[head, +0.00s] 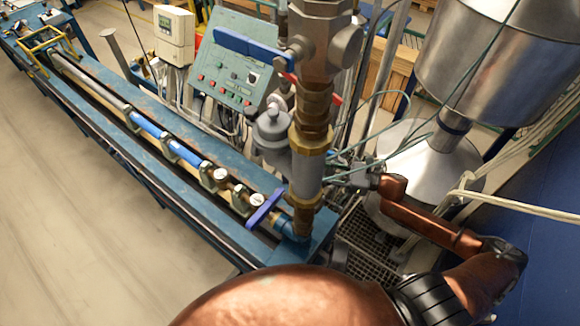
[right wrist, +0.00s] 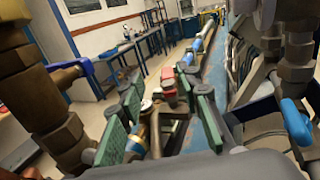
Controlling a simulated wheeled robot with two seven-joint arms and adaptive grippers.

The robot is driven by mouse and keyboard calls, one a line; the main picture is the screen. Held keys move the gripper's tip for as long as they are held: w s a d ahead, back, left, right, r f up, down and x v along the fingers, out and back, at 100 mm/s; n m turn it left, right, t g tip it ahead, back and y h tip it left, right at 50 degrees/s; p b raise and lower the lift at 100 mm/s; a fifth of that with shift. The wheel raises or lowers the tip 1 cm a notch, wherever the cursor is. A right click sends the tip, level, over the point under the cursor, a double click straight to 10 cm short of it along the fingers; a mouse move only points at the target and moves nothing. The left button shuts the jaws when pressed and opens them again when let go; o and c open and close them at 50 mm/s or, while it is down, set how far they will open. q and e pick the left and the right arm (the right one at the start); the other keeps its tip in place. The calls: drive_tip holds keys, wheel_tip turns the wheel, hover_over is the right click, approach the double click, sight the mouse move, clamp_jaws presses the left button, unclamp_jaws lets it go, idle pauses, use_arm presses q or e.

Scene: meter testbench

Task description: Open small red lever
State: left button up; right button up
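A small red part, seemingly the small red lever (right wrist: 168,86), shows in the right wrist view beyond a brass fitting. My right gripper (right wrist: 161,88) is open, with its green-padded fingers on either side of the line of sight to this part. I cannot tell whether they touch it. In the head view my right gripper (head: 357,177) is small and partly hidden, just right of the vertical brass and grey pipe. A red handle (head: 336,98) shows partly behind the pipe there; I cannot tell whether it is the same part. My left gripper is not in view.
The vertical pipe (head: 307,172) stands close to my right gripper. A blue lever (head: 265,207) is below it and a larger blue handle (head: 245,46) above. A grey-green control panel (head: 238,68), a steel tank (head: 500,55) and thin cables crowd the area. Floor at left is clear.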

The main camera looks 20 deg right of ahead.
drive_tip(key=shift+w+f+b, duration=0.3)
drive_tip(key=shift+f, duration=0.35)
drive_tip(key=shift+x, duration=1)
drive_tip(key=p+x, duration=0.2)
drive_tip(key=x, duration=0.3)
drive_tip(key=shift+w+d+f, duration=0.1)
drive_tip(key=shift+f, duration=0.05)
drive_tip(key=shift+w+a+f, duration=0.1)
drive_tip(key=shift+w+a, duration=0.15)
drive_tip(key=shift+a, duration=0.1)
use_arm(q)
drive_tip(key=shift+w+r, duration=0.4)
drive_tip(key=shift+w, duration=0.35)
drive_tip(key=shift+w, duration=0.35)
use_arm(e)
clamp_jaws()
